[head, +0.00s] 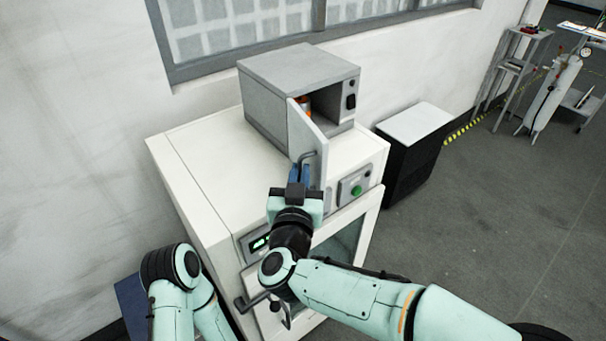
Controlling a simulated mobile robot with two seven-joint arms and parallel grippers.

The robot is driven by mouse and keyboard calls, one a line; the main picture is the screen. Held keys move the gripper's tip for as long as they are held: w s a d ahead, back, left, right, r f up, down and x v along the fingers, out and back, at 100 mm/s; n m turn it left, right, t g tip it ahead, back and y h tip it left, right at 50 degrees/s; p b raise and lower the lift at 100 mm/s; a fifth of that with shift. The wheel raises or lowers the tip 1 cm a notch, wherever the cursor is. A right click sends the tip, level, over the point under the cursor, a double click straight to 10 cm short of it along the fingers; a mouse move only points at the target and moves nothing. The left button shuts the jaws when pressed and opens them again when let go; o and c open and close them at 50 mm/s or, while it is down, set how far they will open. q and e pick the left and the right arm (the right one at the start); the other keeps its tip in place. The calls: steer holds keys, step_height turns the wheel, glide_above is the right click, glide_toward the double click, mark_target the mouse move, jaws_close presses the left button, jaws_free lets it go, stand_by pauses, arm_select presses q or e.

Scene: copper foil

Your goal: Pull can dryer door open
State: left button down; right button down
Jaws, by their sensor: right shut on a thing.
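The can dryer (290,72) is a grey box on top of a white cabinet. Its door (305,137) stands partly open, swung out from the left side toward me. An orange can (304,103) shows in part inside, behind the door. My right gripper (299,172) is at the outer face of the door, shut on its dark handle (310,157); the fingers hide part of the handle. My left arm shows low at the left, but its gripper is not clearly in view.
The white cabinet (190,170) has a green button and a lower glass door with a handle. A black box with a white top (418,122) stands to the right. A wall and window are behind. Open floor (480,230) lies to the right, with a cart (575,100) farther back.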

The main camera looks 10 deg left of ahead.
steer(key=shift+a+f, duration=0.1)
steer(key=shift+f, duration=0.05)
steer(key=c, duration=1.2)
jaws_free()
steer(key=shift+s, duration=0.1)
